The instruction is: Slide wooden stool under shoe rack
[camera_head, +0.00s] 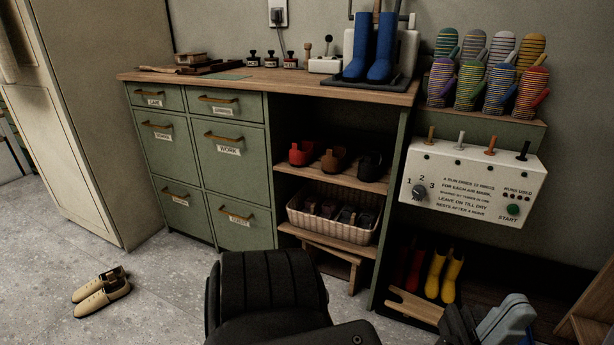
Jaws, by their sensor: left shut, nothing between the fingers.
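The wooden stool (353,274) stands on the floor below the lowest shelf of the shoe rack (347,175). Its pale top edge and right-hand leg show at the front of the gap, and its rear part is in shadow. My left gripper (490,320) is at the bottom right, shut and empty, in front of the boots and well to the right of the stool. The gripper is partly cut off by the picture's bottom edge. My right gripper is not in view.
The rack holds shoes and a wicker basket (335,225). Beige shoes (101,290) sit on open floor at left. A white control box (470,188) hangs above the boots.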

